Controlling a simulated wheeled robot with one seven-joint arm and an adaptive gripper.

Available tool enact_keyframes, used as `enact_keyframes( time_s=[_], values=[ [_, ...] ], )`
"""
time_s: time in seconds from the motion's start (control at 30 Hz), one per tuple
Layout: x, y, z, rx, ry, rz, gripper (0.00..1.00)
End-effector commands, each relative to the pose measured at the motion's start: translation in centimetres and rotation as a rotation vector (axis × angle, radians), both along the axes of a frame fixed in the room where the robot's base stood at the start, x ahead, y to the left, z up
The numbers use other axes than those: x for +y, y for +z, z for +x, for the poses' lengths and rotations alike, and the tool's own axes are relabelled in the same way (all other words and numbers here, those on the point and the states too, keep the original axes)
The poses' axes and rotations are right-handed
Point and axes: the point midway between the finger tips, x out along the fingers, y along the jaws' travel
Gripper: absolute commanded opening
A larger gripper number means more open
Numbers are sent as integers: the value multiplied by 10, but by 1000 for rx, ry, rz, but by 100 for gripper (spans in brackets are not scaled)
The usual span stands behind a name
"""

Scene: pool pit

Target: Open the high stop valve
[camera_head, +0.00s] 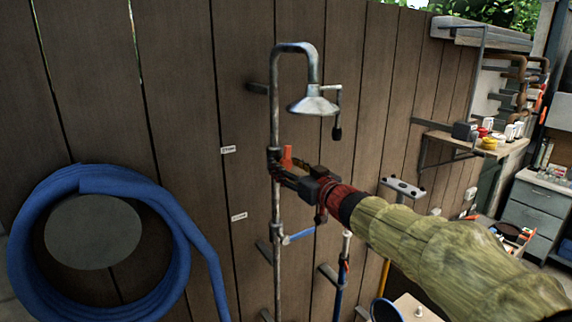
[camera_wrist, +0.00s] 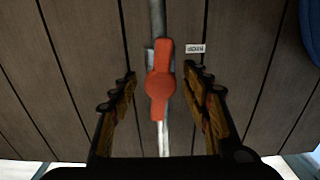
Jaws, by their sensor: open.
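The high stop valve's orange-red lever (camera_head: 287,156) is on the vertical shower pipe, below the shower head. The lever also shows in the wrist view (camera_wrist: 160,85), lying lengthwise along the pipe. My gripper (camera_head: 283,170) is at the valve, reaching in from the right. In the wrist view my gripper (camera_wrist: 160,84) is open, one finger on each side of the lever, with gaps showing between both fingers and it. In the head view the fingers partly hide the valve body.
A lower valve with a blue lever (camera_head: 298,236) is on the same pipe. A shower head (camera_head: 313,102) hangs above my gripper. A coiled blue hose (camera_head: 38,215) is at the left. A dark plank fence (camera_head: 180,90) stands close behind the pipe. A workbench (camera_head: 510,155) is far right.

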Motion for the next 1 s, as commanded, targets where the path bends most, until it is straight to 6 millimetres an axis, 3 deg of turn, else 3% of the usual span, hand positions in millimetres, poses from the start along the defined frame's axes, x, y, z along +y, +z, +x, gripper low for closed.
enact_keyframes(
  time_s=[0.37,1.0],
  values=[
    [4,-1,6,1,-1,-1,48],
    [4,-1,6,0,-1,-1,12]
  ],
)
